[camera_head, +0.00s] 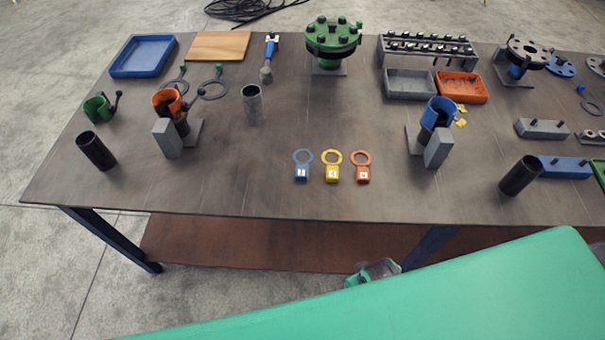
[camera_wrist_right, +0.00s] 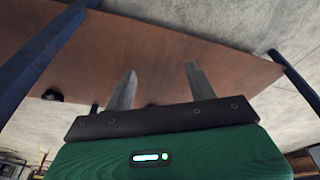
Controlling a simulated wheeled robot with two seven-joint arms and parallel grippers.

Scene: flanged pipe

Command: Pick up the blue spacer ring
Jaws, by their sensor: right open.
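The blue spacer ring (camera_head: 302,164) lies flat near the middle front of the table, with a blue tab carrying a white mark. A yellow ring (camera_head: 332,166) and an orange ring (camera_head: 361,167) of the same shape lie to its right, apart from it. My right gripper (camera_wrist_right: 161,78) shows in the right wrist view with its two fingers apart and nothing between them. The table's brown lower shelf (camera_wrist_right: 160,45) lies beyond the fingers, so this gripper is away from the rings. My left gripper is not in view.
A pipe stand with a blue clamp (camera_head: 437,112) is right of the rings, and one with an orange clamp (camera_head: 167,102) is left. The table top (camera_head: 270,185) around the rings is clear. Dark table legs (camera_wrist_right: 38,60) flank the shelf in the wrist view.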

